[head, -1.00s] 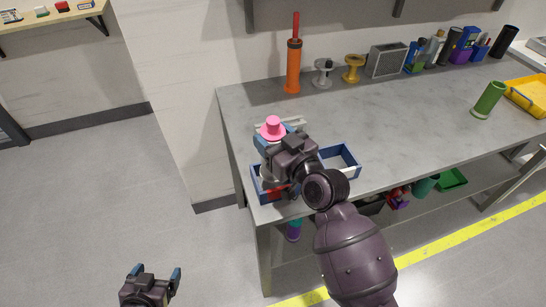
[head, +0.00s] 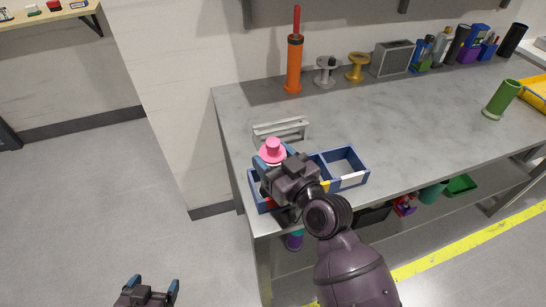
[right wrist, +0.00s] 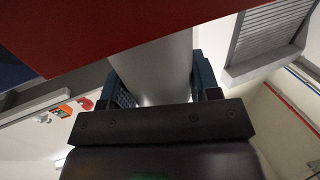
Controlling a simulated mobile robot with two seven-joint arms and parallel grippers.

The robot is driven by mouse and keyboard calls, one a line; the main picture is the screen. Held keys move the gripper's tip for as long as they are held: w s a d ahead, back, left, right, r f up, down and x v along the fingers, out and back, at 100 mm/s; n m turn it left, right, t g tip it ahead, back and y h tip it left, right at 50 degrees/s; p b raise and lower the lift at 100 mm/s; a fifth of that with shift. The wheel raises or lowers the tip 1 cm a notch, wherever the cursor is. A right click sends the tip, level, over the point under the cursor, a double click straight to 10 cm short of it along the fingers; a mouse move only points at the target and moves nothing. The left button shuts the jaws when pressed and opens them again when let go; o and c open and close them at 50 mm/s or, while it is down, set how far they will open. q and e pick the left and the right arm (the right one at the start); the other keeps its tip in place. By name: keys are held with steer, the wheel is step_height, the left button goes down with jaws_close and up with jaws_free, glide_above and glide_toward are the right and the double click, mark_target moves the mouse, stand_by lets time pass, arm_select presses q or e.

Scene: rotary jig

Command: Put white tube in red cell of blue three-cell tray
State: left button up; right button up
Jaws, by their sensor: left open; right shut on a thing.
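The blue three-cell tray (head: 364,166) sits at the bench's near left corner. Its left cell bears a red label (head: 269,204), mostly covered by my gripper. My right gripper (head: 272,168) is shut on the white tube (right wrist: 160,70), over the left cell. A pink cap-like piece (head: 272,150) shows above the fingers. In the right wrist view the tube stands between the fingers, and a red surface (right wrist: 110,30) hides its far end. I cannot tell whether its end touches the cell floor. My left gripper (head: 151,285) is open and empty, away from the bench.
A grey rack (head: 281,129) stands behind the tray. An orange cylinder (head: 294,65), grey spool (head: 325,73), yellow spool (head: 356,68) and grey box (head: 390,59) line the back. A green cylinder (head: 501,99) stands at right. The bench middle is clear.

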steer(key=shift+f, duration=0.1)
steer(key=o, duration=1.3)
steer(key=shift+s+d, duration=0.1)
steer(key=v, duration=1.1)
steer(key=shift+s+d, duration=0.15)
steer(key=shift+s, duration=0.2)
steer(key=shift+d, duration=0.1)
steer(key=s+d+f+m+g+h, duration=0.1)
steer(key=s+d+f+m+h, duration=0.1)
steer(key=d+f, duration=0.4)
steer(key=s+d+f+m+g+h, duration=0.1)
steer(key=s+d+f+m+h, duration=0.1)
steer(key=s+d+f+h, duration=0.3)
steer(key=s+d+f+m+g+h, duration=0.1)
steer(key=s+d+f+m+h, duration=0.1)
steer(key=d+f, duration=0.7)
steer(key=shift+s+d+f+g+h, duration=0.1)
steer(key=shift+s+f+g+h, duration=0.05)
steer(key=shift+s+f+h, duration=0.4)
steer(key=shift+s+f+g+h, duration=0.15)
steer(key=shift+s+f+h, duration=0.2)
steer(key=shift+f, duration=0.3)
